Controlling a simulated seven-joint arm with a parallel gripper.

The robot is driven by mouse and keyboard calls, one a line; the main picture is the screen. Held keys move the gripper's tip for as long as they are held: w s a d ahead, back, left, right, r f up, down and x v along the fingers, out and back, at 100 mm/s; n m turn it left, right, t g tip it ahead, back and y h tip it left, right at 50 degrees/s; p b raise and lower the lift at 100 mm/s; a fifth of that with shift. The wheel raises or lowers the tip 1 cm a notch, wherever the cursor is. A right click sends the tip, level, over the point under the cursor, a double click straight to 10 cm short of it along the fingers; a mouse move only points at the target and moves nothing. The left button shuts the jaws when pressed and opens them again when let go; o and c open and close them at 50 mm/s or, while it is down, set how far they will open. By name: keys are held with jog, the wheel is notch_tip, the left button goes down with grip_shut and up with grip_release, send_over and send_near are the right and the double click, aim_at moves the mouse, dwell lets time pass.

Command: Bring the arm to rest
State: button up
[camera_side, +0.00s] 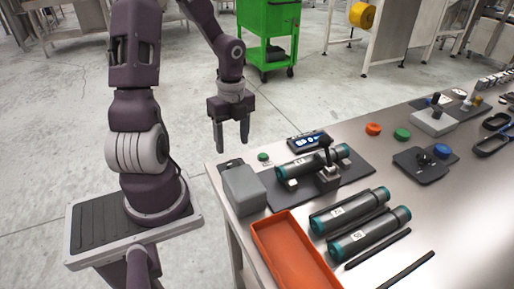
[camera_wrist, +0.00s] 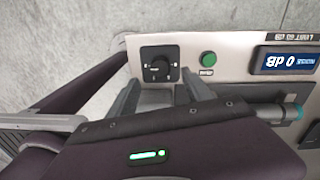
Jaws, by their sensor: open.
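My arm is purple. I cannot tell the distance between fingertips and dial. No contact with any object shows.
A grey box (camera_side: 243,188), an orange tray (camera_side: 292,250), a teal-ended cylinder on a stand (camera_side: 312,163), two more cylinders (camera_side: 352,212) and a display (camera_side: 310,141) crowd the near table end. A green cart (camera_side: 268,22) stands behind.

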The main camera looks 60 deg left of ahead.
jog(key=s+d+r+n+t, duration=0.3)
jog(key=d+r+n, duration=0.5)
jog(key=d+r, duration=0.1)
jog(key=s+d+r+n+t, duration=0.3)
jog(key=d+r+n, duration=0.5)
jog(key=d+r, duration=0.1)
jog(key=shift+s+d+r, duration=0.35)
jog(key=shift+s+r, duration=0.05)
jog(key=shift+r, duration=0.1)
